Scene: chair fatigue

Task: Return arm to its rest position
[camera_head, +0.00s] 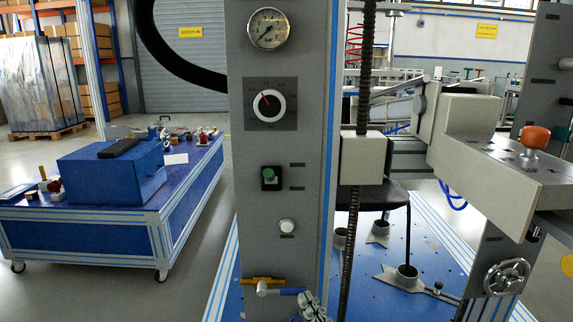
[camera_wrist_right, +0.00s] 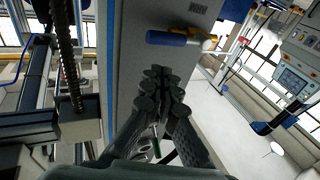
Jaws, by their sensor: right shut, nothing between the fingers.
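My right gripper (camera_head: 314,306) shows at the bottom of the head view, by the lower part of a grey control panel (camera_head: 270,215). In the right wrist view its dark fingers (camera_wrist_right: 160,88) are shut together with nothing between them. A valve lever with a blue grip (camera_head: 290,291) is just left of the gripper in the head view. The blue grip (camera_wrist_right: 167,38) also shows beyond the fingertips in the wrist view, apart from them in the picture. My left gripper is not in view.
The panel carries a gauge (camera_head: 268,28), a dial (camera_head: 269,104), a green switch (camera_head: 269,176) and a white button (camera_head: 287,226). A threaded rod (camera_head: 362,95) and a black chair seat (camera_head: 372,194) are to the right. A blue cart (camera_head: 90,238) stands left, with open floor between.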

